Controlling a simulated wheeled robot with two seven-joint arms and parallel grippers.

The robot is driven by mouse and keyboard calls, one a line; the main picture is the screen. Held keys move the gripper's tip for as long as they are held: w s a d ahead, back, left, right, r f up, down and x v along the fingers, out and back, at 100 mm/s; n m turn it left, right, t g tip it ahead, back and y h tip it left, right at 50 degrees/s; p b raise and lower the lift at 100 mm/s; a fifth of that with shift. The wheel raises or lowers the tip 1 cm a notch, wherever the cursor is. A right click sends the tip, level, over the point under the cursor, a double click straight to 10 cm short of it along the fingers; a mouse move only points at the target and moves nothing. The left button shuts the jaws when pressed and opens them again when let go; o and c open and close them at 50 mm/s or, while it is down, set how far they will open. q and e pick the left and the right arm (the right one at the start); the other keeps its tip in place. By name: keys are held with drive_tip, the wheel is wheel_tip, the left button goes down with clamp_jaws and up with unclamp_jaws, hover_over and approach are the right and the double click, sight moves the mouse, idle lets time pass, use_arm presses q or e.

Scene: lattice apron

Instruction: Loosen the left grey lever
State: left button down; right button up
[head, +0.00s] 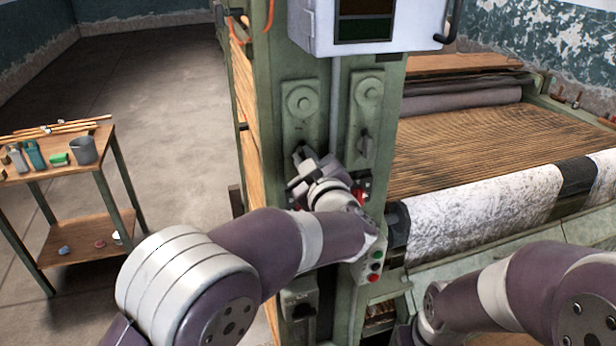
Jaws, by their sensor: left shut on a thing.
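Two green plates with round bosses sit side by side on the green machine post. The left grey lever (298,152) is at the lower part of the left plate, mostly hidden by my left gripper. My left gripper (301,172) is shut on it. Its fingertips are small and partly covered by the gripper body, so the exact grip is hard to see. The right grey lever (365,143) hangs on the right plate, free of any gripper. My right arm shows at the lower right, but its gripper is out of view.
A grey box with a dark display (364,27) is above the plates. A slatted machine bed (470,150) with white patterned cloth lies right. A wooden cart (75,183) stands left; floor between is clear.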

use_arm(q)
drive_tip(key=shift+a+f+n+b, duration=0.15)
drive_tip(key=shift+n+b, duration=1.2)
drive_tip(key=shift+b, duration=0.2)
drive_tip(key=shift+a+f+n+b, duration=0.1)
drive_tip(key=shift+n+b, duration=1.25)
drive_tip(key=shift+b, duration=0.15)
drive_tip(key=c, duration=1.1)
unclamp_jaws()
drive_tip(key=shift+c, duration=0.2)
drive_tip(key=shift+s, duration=0.1)
drive_tip(key=b+v, duration=0.3)
drive_tip(key=v, duration=0.9)
drive_tip(key=shift+s+b, duration=0.3)
